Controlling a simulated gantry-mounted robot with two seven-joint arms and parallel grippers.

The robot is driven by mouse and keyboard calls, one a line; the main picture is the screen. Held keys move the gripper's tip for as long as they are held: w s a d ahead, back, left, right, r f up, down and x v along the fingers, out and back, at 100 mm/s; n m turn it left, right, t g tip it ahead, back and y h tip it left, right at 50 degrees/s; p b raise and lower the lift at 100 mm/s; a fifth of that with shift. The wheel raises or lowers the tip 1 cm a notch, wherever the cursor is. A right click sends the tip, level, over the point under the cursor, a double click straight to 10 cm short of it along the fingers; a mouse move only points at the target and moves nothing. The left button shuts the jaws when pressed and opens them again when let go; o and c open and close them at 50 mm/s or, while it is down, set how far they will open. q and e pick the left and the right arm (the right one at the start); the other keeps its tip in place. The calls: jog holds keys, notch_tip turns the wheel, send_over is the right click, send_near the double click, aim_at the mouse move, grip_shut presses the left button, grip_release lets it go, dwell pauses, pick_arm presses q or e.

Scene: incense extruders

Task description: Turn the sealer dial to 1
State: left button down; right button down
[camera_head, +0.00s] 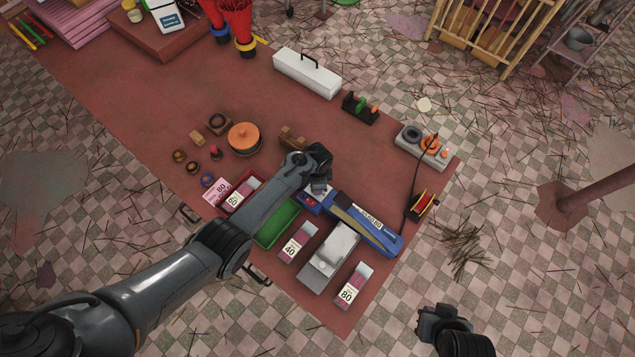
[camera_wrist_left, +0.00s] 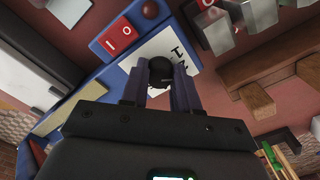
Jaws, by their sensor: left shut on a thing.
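The blue sealer (camera_head: 375,232) lies near the right end of the red table. Its left end is partly hidden under my left gripper (camera_head: 319,184). In the left wrist view, the black round dial (camera_wrist_left: 160,70) sits between the fingertips of my left gripper (camera_wrist_left: 160,84), which is shut on it. A white plate with dark markings (camera_wrist_left: 181,49) shows around the dial; the number the dial points to cannot be read. A red rocker switch (camera_wrist_left: 118,36) is on the blue body beside the plate. My right gripper (camera_head: 443,318) hangs empty-looking over the floor, clear of the table.
A grey-white block (camera_head: 333,255) and boxes marked 40 (camera_head: 297,243) and 80 (camera_head: 354,286) lie in front of the sealer. A green tray (camera_head: 277,224) is under my left arm. A control box with a cable (camera_head: 421,147) stands at the right edge.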

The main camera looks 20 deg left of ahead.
pick_arm(q)
jog(key=n+p, duration=0.1)
jog(key=n, duration=0.3)
jog(key=shift+d, duration=0.1)
jog(key=shift+n+p, duration=0.3)
jog(key=shift+n, duration=1.9)
jog(key=c, duration=0.8)
grip_release()
jog(key=shift+c, duration=0.2)
jog(key=shift+r+p, duration=0.3)
jog(key=shift+r, duration=0.2)
notch_tip(320, 180, up, 10)
jog(key=p, duration=0.1)
jog(key=shift+p, duration=0.35)
